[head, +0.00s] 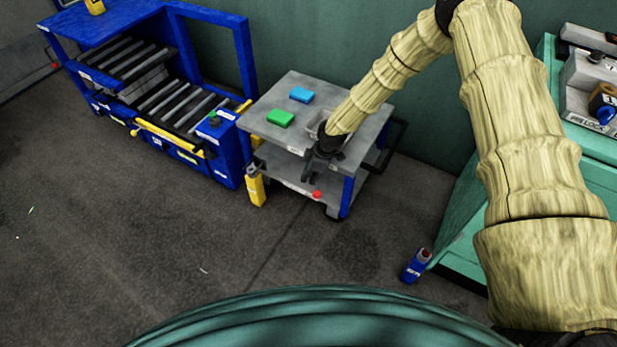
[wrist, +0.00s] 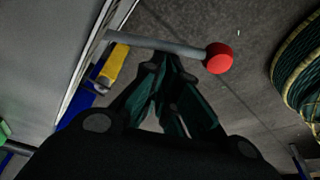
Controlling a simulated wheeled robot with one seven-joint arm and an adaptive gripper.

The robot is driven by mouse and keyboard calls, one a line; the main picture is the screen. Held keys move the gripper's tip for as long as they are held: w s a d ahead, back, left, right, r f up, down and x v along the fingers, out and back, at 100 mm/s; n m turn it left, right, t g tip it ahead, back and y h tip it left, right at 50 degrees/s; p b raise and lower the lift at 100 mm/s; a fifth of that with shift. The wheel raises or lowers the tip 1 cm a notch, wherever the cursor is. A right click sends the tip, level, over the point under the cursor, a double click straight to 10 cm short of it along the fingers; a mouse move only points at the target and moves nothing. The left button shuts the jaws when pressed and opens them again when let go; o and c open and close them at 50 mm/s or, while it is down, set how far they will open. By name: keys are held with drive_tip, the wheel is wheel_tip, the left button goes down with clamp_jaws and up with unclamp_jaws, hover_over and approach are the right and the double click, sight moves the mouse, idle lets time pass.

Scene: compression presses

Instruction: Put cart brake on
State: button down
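The cart (head: 345,158) is a grey-topped trolley with a lower shelf and blue legs. Its brake appears to be the grey lever (wrist: 150,42) with a red knob (wrist: 219,58); the knob also shows low at the cart's front in the head view (head: 316,194). My gripper (wrist: 170,66) has its dark fingers drawn together at the tips, with nothing clearly held. The tips are close to the lever's middle, left of the knob; whether they touch it I cannot tell. In the head view my gripper (head: 309,174) hangs at the cart's front edge, above the knob.
A blue block (head: 301,94) and a green block (head: 280,118) lie on the cart top. A blue roller conveyor (head: 222,150) stands left of the cart. The floor in front is clear.

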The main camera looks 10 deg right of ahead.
drive_tip(key=p+v, duration=0.5)
drive_tip(key=v, duration=0.4)
idle(0.4)
drive_tip(key=s+a+f+m, duration=0.1)
drive_tip(key=s+f+m, duration=0.25)
drive_tip(key=s, duration=0.75)
drive_tip(key=s+a+f+m, duration=0.1)
drive_tip(key=s+f+m, duration=0.25)
drive_tip(key=s, duration=0.65)
drive_tip(key=s+d+m+g+h, duration=0.1)
drive_tip(key=s+d+m, duration=0.15)
drive_tip(key=s, duration=0.45)
drive_tip(key=s+d+m, duration=0.2)
drive_tip(key=s+m, duration=0.1)
drive_tip(key=s, duration=0.4)
drive_tip(key=s+d+r+m+h+p, duration=0.1)
drive_tip(key=s+d+r+m+h, duration=0.15)
drive_tip(key=s+d, duration=0.45)
wheel_tip(320, 180, up, 12)
drive_tip(key=a+p, duration=0.1)
drive_tip(key=p, duration=1)
drive_tip(key=shift+s+a+m+p, duration=0.3)
drive_tip(key=shift+s, duration=0.15)
